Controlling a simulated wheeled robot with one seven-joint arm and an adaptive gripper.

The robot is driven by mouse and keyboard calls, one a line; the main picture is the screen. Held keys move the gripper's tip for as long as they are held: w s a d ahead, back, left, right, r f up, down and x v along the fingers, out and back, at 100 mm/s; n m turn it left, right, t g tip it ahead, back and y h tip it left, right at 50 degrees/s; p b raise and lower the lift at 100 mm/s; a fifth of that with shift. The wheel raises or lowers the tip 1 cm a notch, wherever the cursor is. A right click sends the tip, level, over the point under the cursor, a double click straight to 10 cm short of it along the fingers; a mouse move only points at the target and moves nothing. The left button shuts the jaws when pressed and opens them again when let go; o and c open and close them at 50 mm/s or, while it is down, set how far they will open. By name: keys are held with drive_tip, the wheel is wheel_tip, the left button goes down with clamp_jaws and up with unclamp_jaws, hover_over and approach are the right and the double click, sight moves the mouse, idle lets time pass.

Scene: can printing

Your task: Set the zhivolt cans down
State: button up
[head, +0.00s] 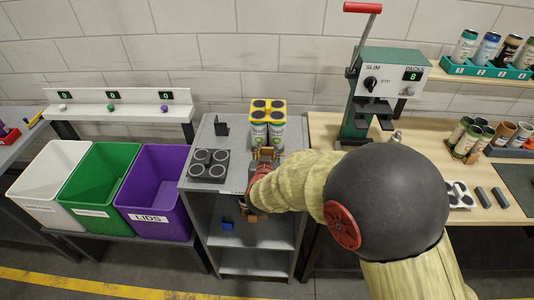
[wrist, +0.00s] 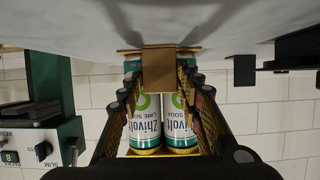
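The Zhivolt lime soda cans (head: 259,133) stand upright as a pack under a yellow carrier (head: 267,103) on the grey shelf unit's top (head: 204,137). In the wrist view, which is upside down, two Zhivolt cans (wrist: 145,125) show side by side with their bases toward the grey surface. My gripper (head: 264,156) is at the near side of the pack. In the wrist view its fingers (wrist: 158,75) are spread, one on each side of the cans' outline. A tan block between them covers part of the can bases. Contact between fingers and cans is hard to tell.
A dark four-ring holder (head: 208,166) and a small black bracket (head: 221,126) sit left of the pack. White, green and purple bins (head: 155,194) stand further left. A green press with a red handle (head: 372,105) stands on the wooden bench at right.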

drive_tip(key=o, duration=0.4)
drive_tip(key=shift+c, duration=0.2)
drive_tip(key=shift+r, duration=0.2)
drive_tip(key=p+v, duration=0.3)
drive_tip(key=v, duration=0.9)
drive_tip(key=s+d+r+n+g+y, duration=0.1)
drive_tip(key=s+d+r+g+y, duration=0.25)
drive_tip(key=r, duration=0.75)
drive_tip(key=s+d+g+h+b, duration=0.2)
drive_tip(key=s+d+g+h, duration=0.1)
drive_tip(key=s+d, duration=1.4)
drive_tip(key=shift+s+m+g, duration=0.3)
drive_tip(key=shift+s+g, duration=0.45)
drive_tip(key=shift+s, duration=1.1)
drive_tip(key=shift+d, duration=0.1)
